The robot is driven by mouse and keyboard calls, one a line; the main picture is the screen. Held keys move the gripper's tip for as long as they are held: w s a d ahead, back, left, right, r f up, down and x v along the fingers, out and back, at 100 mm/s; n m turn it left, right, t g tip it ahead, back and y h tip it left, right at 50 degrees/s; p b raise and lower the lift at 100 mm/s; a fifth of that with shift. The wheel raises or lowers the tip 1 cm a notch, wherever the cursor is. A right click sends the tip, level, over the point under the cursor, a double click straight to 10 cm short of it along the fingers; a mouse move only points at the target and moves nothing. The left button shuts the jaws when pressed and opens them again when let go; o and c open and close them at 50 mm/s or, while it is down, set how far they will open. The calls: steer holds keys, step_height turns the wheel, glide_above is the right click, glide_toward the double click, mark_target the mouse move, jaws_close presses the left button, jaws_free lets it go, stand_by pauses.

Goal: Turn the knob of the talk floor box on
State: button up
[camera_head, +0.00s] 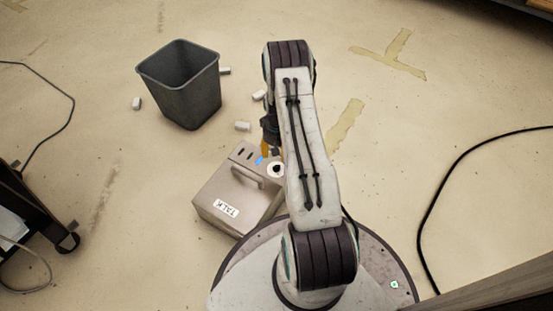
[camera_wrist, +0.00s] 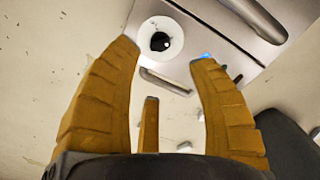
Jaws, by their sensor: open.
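The talk floor box (camera_head: 225,194) is a grey metal case on the floor with a "TALK" label on its near side and a handle on top. Its knob (camera_head: 277,170) is a black knob on a white round plate at the box's right edge, partly beside my arm. In the wrist view the knob (camera_wrist: 160,42) shows near the top, beyond my fingertips and left of centre between them. A small blue light (camera_head: 259,161) shows on the box. My gripper (camera_wrist: 165,60) is open and empty, its orange fingers spread apart. In the head view it is mostly hidden behind my arm.
A dark waste bin (camera_head: 182,88) stands behind the box, with several white crumpled bits (camera_head: 243,126) around it. A black cart (camera_head: 32,222) is at the left edge. A black cable (camera_head: 432,215) curves across the floor at the right.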

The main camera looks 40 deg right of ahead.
steer(key=shift+r, duration=1.5)
steer(key=s+a+r+n+t+p, duration=0.1)
steer(key=a+r+p, duration=0.45)
steer(key=r, duration=0.85)
steer(key=s+a+r+p, duration=0.1)
steer(key=a+r+p, duration=0.1)
steer(key=r+p, duration=0.95)
steer(key=s+a+r+n+t+p, duration=0.1)
steer(key=a+r+p, duration=0.25)
steer(key=r, duration=1.45)
steer(key=s+a+r+n+p, duration=0.1)
steer(key=s+a+r+p, duration=0.2)
steer(key=s+r+p, duration=0.3)
steer(key=s+a+r+n+t+p, duration=0.1)
steer(key=s+a+r+p, duration=0.3)
steer(key=r, duration=1.1)
steer(key=s+a+r+p, duration=0.4)
steer(key=s+r+p, duration=0.5)
steer(key=r+p, duration=0.2)
steer(key=shift+r+n+p, duration=0.3)
steer(key=shift+n+p, duration=0.1)
